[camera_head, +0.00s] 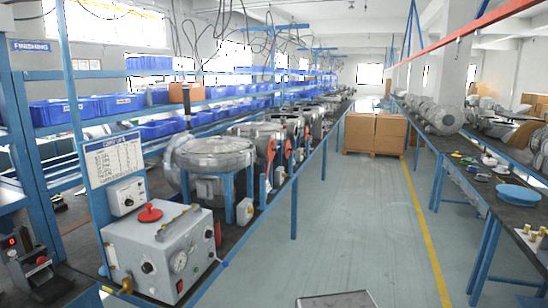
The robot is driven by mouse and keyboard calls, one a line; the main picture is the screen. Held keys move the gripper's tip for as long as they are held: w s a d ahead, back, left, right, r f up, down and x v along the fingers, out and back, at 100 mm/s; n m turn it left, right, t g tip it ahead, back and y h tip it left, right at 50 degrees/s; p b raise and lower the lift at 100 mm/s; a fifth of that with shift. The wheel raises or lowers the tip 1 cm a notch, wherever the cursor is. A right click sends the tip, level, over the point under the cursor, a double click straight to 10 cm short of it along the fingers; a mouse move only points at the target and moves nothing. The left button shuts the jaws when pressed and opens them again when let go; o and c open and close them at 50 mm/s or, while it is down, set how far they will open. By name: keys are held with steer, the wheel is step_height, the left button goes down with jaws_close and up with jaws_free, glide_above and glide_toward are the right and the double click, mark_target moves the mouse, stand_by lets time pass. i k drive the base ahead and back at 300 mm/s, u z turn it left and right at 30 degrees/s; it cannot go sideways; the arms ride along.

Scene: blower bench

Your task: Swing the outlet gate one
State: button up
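My gripper is not in this view. On the left bench, a row of metal blowers runs away from me. The nearest blower (207,152) is a large round silver housing on blue supports. A second blower (258,130) stands behind it, with a red part (271,148) at its side. I cannot make out which part, if any, is the outlet gate, or how it stands. In front of the nearest blower is a grey box (150,258) with a red knob (149,212), a gauge and dials.
Blue bins (58,111) fill the shelves above the left bench. A clear grey-green floor aisle (340,220) with a yellow line runs between the benches. Cardboard boxes (375,133) stand at its far end. The right bench holds motors (436,115) and a blue round tray (518,194).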

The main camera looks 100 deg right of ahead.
mark_target(272, 148)
steer(key=u, duration=0.05)
steer(key=k, duration=1.3)
steer(key=z, duration=2.7)
steer(key=i, duration=0.3)
steer(key=u, duration=0.1)
